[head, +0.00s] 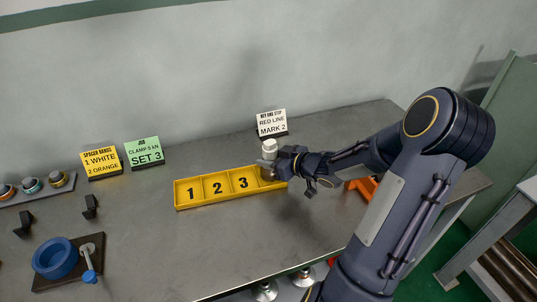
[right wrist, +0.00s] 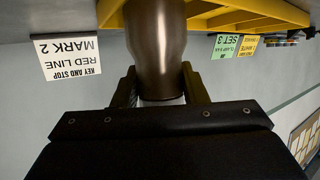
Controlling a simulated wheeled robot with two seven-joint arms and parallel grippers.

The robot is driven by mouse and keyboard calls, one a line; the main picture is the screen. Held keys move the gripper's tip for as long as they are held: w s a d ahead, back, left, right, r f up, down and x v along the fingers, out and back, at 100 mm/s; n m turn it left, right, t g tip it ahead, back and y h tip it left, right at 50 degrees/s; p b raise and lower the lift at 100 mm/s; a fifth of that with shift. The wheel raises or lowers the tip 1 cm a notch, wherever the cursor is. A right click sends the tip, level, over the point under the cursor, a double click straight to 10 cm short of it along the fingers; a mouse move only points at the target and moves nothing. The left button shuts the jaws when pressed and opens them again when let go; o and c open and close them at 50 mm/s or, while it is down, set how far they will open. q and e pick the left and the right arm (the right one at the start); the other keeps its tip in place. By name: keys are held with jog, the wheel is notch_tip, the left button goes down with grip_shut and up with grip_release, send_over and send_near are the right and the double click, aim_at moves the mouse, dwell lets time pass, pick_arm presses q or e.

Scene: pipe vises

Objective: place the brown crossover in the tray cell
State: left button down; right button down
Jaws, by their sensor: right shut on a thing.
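The brown crossover (right wrist: 158,40) is a shiny dark brown, round piece between the fingers of my right gripper (right wrist: 160,88) in the right wrist view. A pale band shows on it close to the palm. In the head view my right gripper (head: 276,165) is at the right end of the yellow tray (head: 215,201), with the crossover (head: 267,173) low at that end. The tray has cells marked 1, 2 and 3; the gripper partly hides the end past 3. I cannot tell whether the crossover touches the tray floor. My left gripper is out of view.
A pale cylinder (head: 269,149) shows just behind my right gripper. A "RED LINE MARK 2" sign (head: 271,123) stands behind it. Yellow (head: 101,163) and green (head: 145,152) signs stand left. The bench before the tray is clear.

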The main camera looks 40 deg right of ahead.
jog(key=shift+f, duration=0.15)
jog(key=shift+f, duration=0.15)
jog(key=c, duration=0.9)
grip_release()
jog(key=shift+o, duration=0.2)
